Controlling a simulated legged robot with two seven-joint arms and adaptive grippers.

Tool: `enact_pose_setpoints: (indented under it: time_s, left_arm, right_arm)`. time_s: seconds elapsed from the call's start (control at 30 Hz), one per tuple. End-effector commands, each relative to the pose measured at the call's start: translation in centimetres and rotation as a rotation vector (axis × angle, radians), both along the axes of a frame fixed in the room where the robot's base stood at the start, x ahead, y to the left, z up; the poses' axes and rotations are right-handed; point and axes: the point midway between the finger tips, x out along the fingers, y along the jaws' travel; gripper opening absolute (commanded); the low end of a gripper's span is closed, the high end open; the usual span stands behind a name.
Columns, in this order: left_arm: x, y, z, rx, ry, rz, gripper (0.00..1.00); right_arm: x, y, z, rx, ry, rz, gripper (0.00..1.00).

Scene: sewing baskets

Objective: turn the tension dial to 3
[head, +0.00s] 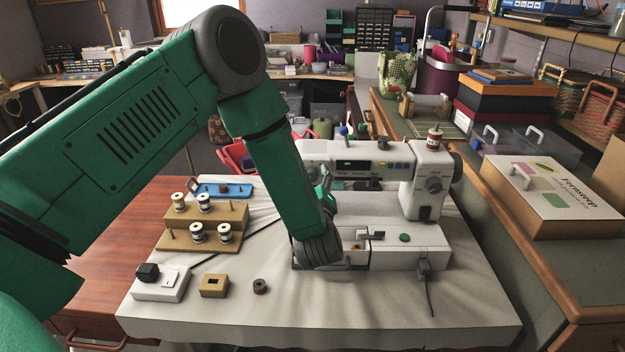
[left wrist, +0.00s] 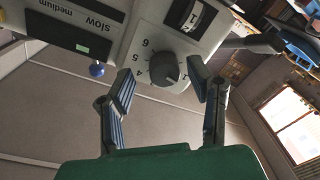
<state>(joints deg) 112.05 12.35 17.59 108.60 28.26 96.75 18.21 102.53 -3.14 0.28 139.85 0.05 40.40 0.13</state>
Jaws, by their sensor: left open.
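The sewing machine (head: 375,165) is white and stands on the cloth-covered table. The tension dial (left wrist: 165,68) is a dark round knob on a white face in the left wrist view, ringed by printed numbers; 6, 5, 4 and 1 are readable. My left gripper (left wrist: 160,72) is open, with one finger on each side of the dial in that view. Whether the fingers touch it, I cannot tell. In the head view my left gripper (head: 326,188) is at the machine's left end, where my arm hides the dial. My right gripper is not in view.
A wooden thread stand (head: 203,228) with several spools is left of the machine. A white pedal-like box (head: 160,283), a small tan block (head: 214,286) and a bobbin (head: 260,286) lie at the front left. The table's front middle is clear.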

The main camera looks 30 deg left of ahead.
Motion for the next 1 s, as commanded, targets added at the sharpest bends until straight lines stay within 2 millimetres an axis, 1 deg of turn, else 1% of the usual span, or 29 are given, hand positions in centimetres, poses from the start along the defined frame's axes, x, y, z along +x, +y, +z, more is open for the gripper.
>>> enact_pose_setpoints:
  time_s: [0.23,0.27,0.3,0.37,0.4,0.77,1.0]
  left_arm:
    - [0.06,0.77,-0.29,-0.005,0.001,0.001,0.47]
    - [0.05,0.85,-0.32,-0.006,0.0,0.002,0.4]
    - [0.04,0.93,-0.36,-0.007,0.001,0.001,0.26]
    - [0.05,0.98,-0.37,-0.008,0.001,0.001,0.04]
    - [0.05,0.98,-0.35,-0.008,0.001,0.001,0.0]
    - [0.08,0.9,-0.12,0.016,0.008,0.008,0.0]
    - [0.11,0.82,-0.01,0.105,0.062,0.003,0.0]
  right_arm:
    - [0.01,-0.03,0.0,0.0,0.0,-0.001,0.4]
    - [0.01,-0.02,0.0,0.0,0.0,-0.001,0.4]
    - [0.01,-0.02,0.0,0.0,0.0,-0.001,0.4]
    - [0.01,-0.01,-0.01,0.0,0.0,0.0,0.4]
    - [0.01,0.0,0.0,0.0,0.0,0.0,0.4]
    - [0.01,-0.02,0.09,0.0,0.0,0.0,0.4]
    - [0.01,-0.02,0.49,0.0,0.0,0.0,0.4]
